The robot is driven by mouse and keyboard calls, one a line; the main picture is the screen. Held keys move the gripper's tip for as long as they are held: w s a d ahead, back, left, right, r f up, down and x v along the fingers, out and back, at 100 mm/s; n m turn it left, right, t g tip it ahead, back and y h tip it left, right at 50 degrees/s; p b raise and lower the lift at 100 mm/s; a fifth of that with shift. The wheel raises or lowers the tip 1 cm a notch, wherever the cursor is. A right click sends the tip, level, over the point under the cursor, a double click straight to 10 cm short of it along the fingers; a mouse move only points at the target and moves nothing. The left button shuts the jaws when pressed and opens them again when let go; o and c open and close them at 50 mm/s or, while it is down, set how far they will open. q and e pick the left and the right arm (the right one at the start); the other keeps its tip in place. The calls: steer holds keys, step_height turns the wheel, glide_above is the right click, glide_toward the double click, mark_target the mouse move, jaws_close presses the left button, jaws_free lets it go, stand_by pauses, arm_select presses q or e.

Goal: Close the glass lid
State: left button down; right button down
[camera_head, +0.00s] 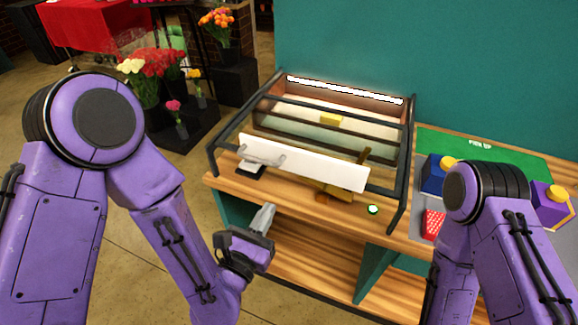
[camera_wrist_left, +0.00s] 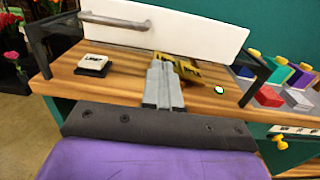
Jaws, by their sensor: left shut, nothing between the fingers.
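The glass lid belongs to a dark-framed case on the wooden counter. Its white front panel (camera_head: 318,169) carries a metal bar handle (camera_head: 262,156) at the left. In the left wrist view the white panel (camera_wrist_left: 190,33) and handle (camera_wrist_left: 115,20) are at the top, raised above the counter. How far the glass is open I cannot tell. My left gripper (camera_head: 264,216) is shut and empty, in front of the counter edge, below the handle and apart from it. Its fingertips (camera_wrist_left: 158,68) point toward the counter below the panel. My right arm shows at the right, but its gripper is out of view.
A black labelled pad (camera_wrist_left: 92,65), a brass-coloured piece (camera_wrist_left: 183,68) and a green-lit button (camera_wrist_left: 219,89) are on the counter front. A yellow block (camera_head: 331,119) is inside the case. Coloured boxes and a green mat (camera_head: 490,145) lie right. Flowers (camera_head: 155,70) stand left.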

arm_select(q)
steer(key=b, duration=0.9)
glide_toward(294, 165)
steer(key=p+x, duration=0.1)
steer(key=x, duration=0.2)
steer(key=p+x, duration=0.2)
steer(key=x, duration=0.1)
steer(key=shift+r, duration=0.2)
steer(key=shift+w+d+f, duration=0.1)
steer(key=shift+w, duration=0.3)
steer(key=shift+f, duration=0.1)
